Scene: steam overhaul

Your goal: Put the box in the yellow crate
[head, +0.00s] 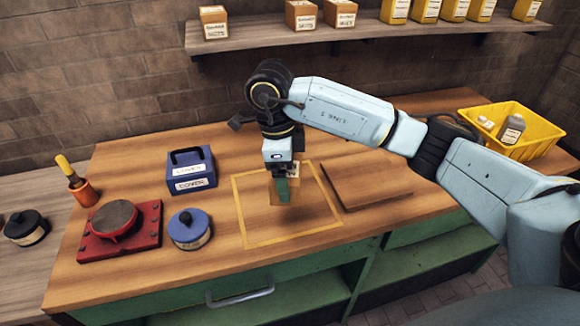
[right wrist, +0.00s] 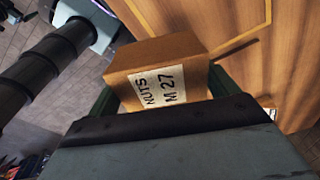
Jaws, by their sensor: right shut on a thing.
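The box (head: 294,188) is small and brown, with a white label. In the right wrist view the label on the box (right wrist: 185,55) reads "NUTS M 27". My right gripper (head: 282,190) points down and is shut on the box, over the yellow taped square on the bench. Its green fingers (right wrist: 163,92) lie on both sides of the box. The gap under the box is hard to judge. The yellow crate (head: 535,150) stands at the right, beyond my right arm, with a grey bottle and small pale items inside. My left gripper is not in view.
A flat brown board (head: 366,183) lies right of the taped square (head: 246,222). A blue case (head: 188,172), a blue round tin (head: 190,229), a red fixture (head: 117,222) and a brush pot (head: 84,193) stand left. A shelf (head: 260,35) with boxes and yellow containers runs above.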

